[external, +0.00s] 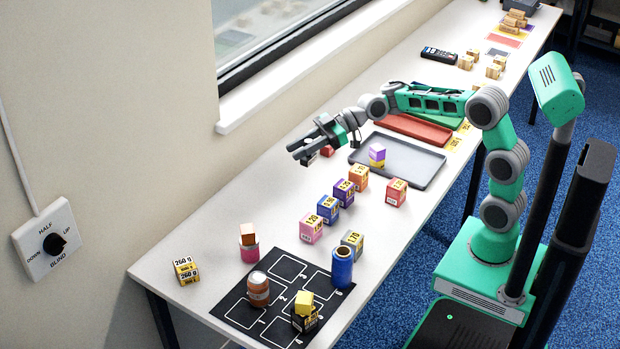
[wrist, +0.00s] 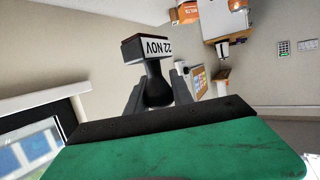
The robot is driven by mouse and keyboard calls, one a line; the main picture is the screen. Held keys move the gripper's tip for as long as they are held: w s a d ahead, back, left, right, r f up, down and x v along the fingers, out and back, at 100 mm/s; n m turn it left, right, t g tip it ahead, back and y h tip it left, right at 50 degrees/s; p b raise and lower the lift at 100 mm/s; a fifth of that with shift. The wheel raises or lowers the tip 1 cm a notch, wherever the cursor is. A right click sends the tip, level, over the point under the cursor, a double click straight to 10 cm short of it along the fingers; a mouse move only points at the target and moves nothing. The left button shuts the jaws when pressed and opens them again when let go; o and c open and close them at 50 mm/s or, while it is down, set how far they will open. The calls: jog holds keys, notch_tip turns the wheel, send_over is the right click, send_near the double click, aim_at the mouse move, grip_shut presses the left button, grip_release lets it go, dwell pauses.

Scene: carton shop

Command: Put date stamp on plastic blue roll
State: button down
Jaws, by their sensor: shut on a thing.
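My gripper (external: 306,150) is raised above the left side of the table, in front of the window wall. In the wrist view my gripper (wrist: 157,98) is shut on the date stamp (wrist: 147,50), a dark stamp with a white "22 NOV" label. In the external view the stamp is hard to tell from the dark fingers. The plastic blue roll (external: 342,268) stands upright on the right edge of the black marked mat (external: 233,303), at the near end of the table. My gripper is well above and beyond the roll, apart from it.
A grey box (external: 352,242) stands just behind the roll. Several coloured price boxes (external: 328,209) line the table's middle. A grey tray (external: 412,178) lies farther back.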

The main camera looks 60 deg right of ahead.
jog(key=s+a+r+g+p, duration=0.1)
jog(key=s+a+r, duration=0.3)
jog(key=r, duration=0.6)
jog(key=s+a+r+n+g+y+p, duration=0.1)
jog(key=s+a+r+n+g, duration=0.1)
jog(key=s, duration=0.9)
jog(key=s+a+r+n+g+y+p, duration=0.1)
jog(key=s+a+r, duration=0.2)
jog(key=s, duration=0.8)
jog(key=s+f+n+g, duration=0.2)
jog(key=s+f, duration=0.5)
jog(key=f, duration=0.2)
jog(key=p, duration=0.2)
send_over(336, 258)
notch_tip(336, 258, down, 10)
jog(key=shift+s+r, duration=0.1)
jog(key=shift+r, duration=0.15)
jog(key=shift+f+b, duration=0.3)
jog(key=shift+f, duration=1.5)
jog(key=c, duration=1.1)
grip_release()
jog(key=shift+r, duration=0.1)
